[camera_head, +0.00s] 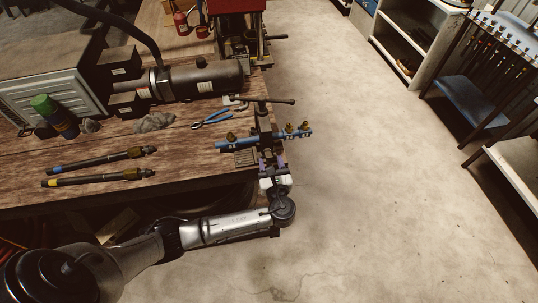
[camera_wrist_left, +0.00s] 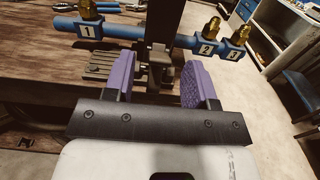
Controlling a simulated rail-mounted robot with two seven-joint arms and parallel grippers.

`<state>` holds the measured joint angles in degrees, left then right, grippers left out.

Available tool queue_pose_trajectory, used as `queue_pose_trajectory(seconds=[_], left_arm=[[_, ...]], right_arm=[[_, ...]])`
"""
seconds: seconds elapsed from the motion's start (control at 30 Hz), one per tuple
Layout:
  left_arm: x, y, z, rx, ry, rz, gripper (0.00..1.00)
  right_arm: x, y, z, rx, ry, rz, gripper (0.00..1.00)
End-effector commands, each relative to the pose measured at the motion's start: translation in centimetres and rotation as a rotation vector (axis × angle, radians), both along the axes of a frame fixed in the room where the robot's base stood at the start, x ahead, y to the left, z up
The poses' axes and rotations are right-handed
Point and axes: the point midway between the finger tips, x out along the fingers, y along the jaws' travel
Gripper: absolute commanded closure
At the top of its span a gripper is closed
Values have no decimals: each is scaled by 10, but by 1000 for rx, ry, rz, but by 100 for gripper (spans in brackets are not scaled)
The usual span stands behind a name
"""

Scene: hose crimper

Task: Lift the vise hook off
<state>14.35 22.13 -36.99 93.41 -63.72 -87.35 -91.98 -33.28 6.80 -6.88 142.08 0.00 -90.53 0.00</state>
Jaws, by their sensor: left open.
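At the table's front right edge stands a small dark vise (camera_head: 265,118) with a long handle bar (camera_head: 270,100) across its top. A blue pipe (camera_head: 235,144) with brass fittings runs through it; in the left wrist view the pipe (camera_wrist_left: 130,33) carries labels 1, 2 and 3. I cannot clearly single out the vise hook from the other dark metal parts. My left gripper (camera_head: 272,163) is open just below the pipe at the table edge. In the left wrist view its purple fingers (camera_wrist_left: 157,85) stand apart on either side of a metal vise part (camera_wrist_left: 158,62). My right gripper is not in view.
Two dark hoses (camera_head: 98,173) lie on the wooden table (camera_head: 190,165). A large cylindrical machine (camera_head: 200,80) and a green-capped can (camera_head: 55,115) stand behind. Open floor (camera_head: 370,200) lies to the right, before shelves.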

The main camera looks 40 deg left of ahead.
Motion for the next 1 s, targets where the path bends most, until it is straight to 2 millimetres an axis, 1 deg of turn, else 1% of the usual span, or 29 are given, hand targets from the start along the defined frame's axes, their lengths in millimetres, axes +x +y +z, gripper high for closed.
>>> queue_pose_trajectory(seconds=[0.1,0.3,0.7,1.0], left_arm=[[9,12,1,1,-2,2,49],[18,23,0,0,-1,1,49],[20,26,0,-1,-2,1,49],[20,25,0,-1,-2,0,78]], right_arm=[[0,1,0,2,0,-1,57],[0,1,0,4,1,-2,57],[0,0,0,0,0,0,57],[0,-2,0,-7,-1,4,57]])
